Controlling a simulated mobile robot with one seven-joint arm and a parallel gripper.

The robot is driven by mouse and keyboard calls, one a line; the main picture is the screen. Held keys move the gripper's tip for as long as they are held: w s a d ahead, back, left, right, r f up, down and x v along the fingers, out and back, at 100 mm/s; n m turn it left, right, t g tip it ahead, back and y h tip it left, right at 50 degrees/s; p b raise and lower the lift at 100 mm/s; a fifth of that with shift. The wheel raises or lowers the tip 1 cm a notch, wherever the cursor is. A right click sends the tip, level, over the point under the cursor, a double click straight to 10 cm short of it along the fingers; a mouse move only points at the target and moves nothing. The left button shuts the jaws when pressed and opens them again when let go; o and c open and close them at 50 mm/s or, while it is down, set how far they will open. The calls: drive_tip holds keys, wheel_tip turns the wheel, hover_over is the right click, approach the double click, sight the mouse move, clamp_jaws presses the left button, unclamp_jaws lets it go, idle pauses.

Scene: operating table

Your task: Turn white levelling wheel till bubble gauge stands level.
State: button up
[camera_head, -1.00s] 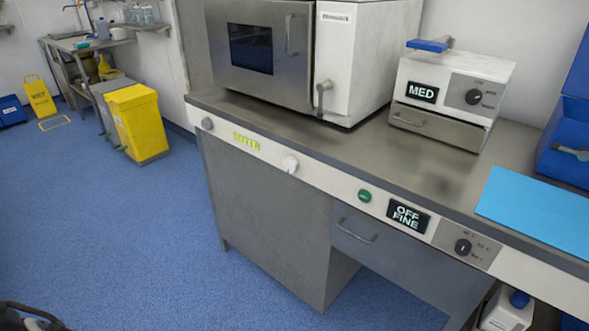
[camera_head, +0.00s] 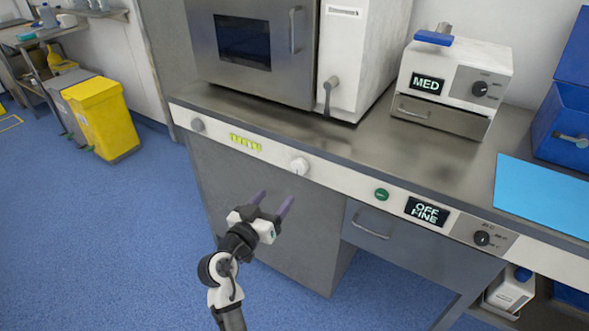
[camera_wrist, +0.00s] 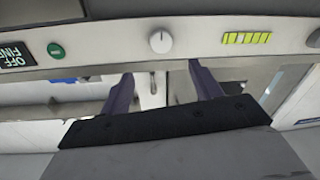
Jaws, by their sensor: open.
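The white levelling wheel (camera_head: 299,166) sits on the white front rail of the steel bench. The yellow-green bubble gauge (camera_head: 245,142) is to its left on the same rail; its bubble is too small to read. My gripper (camera_head: 272,203) is open and empty, in front of the cabinet, below and apart from the wheel. In the wrist view the wheel (camera_wrist: 160,42) shows beyond and between the two purple fingers (camera_wrist: 160,85), with the gauge (camera_wrist: 247,38) to the right.
A green button (camera_head: 381,194), an OFF FINE display (camera_head: 427,211) and a dark knob (camera_head: 482,238) lie along the rail to the right. A grey knob (camera_head: 198,125) is at the left end. A drawer handle (camera_head: 371,226) juts out below.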

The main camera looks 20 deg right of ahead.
sight(297, 168)
drive_tip(key=p+x, duration=0.3)
drive_tip(key=x, duration=0.9)
drive_tip(key=shift+w, duration=0.15)
drive_tip(key=c, duration=1)
drive_tip(key=n+p, duration=0.1)
drive_tip(key=n, duration=0.4)
drive_tip(key=shift+a+r+p, duration=0.1)
drive_tip(key=shift+r+p, duration=0.05)
drive_tip(key=shift+p, duration=0.15)
drive_tip(key=shift+w+n+g+p, duration=0.1)
drive_tip(key=shift+n+g+p, duration=0.55)
drive_tip(key=shift+n, duration=1.55)
drive_tip(key=shift+t, duration=0.25)
